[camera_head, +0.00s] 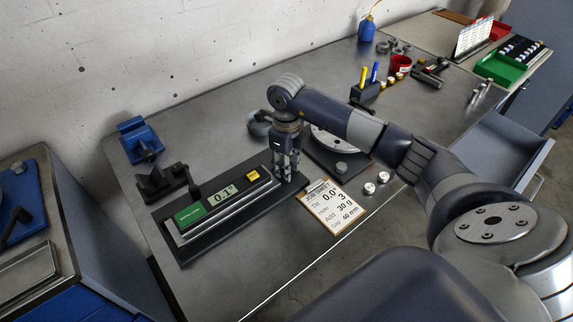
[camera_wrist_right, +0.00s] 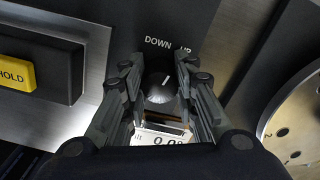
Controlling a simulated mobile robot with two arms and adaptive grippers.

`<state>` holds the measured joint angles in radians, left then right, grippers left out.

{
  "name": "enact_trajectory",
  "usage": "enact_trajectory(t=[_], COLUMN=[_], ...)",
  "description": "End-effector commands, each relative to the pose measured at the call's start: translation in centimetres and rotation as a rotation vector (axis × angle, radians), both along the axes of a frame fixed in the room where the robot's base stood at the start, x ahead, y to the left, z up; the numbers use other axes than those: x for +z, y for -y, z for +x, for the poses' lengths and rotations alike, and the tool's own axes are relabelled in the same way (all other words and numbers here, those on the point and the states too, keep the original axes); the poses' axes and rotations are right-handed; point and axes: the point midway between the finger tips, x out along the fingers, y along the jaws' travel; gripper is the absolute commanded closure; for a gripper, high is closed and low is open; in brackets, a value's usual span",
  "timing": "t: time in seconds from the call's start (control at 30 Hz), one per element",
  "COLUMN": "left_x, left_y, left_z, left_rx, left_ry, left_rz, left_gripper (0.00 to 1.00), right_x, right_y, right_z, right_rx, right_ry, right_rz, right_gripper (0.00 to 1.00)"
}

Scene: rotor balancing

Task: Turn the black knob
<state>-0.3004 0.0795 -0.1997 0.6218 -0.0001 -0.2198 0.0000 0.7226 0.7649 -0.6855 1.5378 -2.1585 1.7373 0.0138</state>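The black knob (camera_wrist_right: 159,82) shows in the right wrist view on a dark panel, under the printed words DOWN and UP. Its white mark points up and slightly right, towards UP. My right gripper (camera_wrist_right: 160,62) points down at the panel with one finger on each side of the knob, very close to it. I cannot make out whether the fingers touch it. In the head view my right gripper (camera_head: 286,178) stands at the right end of the level unit (camera_head: 222,216) and hides the knob. The green display (camera_head: 222,197) reads 0.1°. My left gripper is out of view.
A yellow HOLD button (camera_head: 252,176) sits left of the gripper. A round metal disc (camera_head: 325,144) lies behind and right, partly under my arm. A job card (camera_head: 331,203) lies in front. Black blocks (camera_head: 160,183) stand left. The bench front left is clear.

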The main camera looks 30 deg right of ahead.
Motion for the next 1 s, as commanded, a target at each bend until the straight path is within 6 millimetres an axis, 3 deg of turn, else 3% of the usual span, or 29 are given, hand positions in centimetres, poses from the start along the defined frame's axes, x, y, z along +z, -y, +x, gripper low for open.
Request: enact_trajectory(t=[0.17,0.43,0.77,0.8,0.83,1.0], left_x=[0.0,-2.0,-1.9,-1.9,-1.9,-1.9], left_y=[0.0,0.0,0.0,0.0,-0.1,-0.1], left_z=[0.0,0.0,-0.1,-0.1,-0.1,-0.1], left_rx=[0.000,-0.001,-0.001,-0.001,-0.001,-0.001], left_ry=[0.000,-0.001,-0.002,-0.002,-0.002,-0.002], left_rz=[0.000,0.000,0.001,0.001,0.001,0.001], left_gripper=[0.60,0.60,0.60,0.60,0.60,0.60], right_x=[0.0,-0.2,0.1,0.1,0.1,0.1], right_y=[0.0,0.1,0.0,0.0,0.0,0.0], right_z=[0.0,0.1,0.1,0.1,0.1,0.1], right_rx=[0.001,0.145,0.175,0.175,0.174,0.174], right_ry=[0.001,0.005,0.003,0.003,0.003,0.002], right_rz=[0.000,-0.002,0.001,0.001,0.001,0.000], right_gripper=[0.97,0.97,0.97,0.69,0.64,0.64])
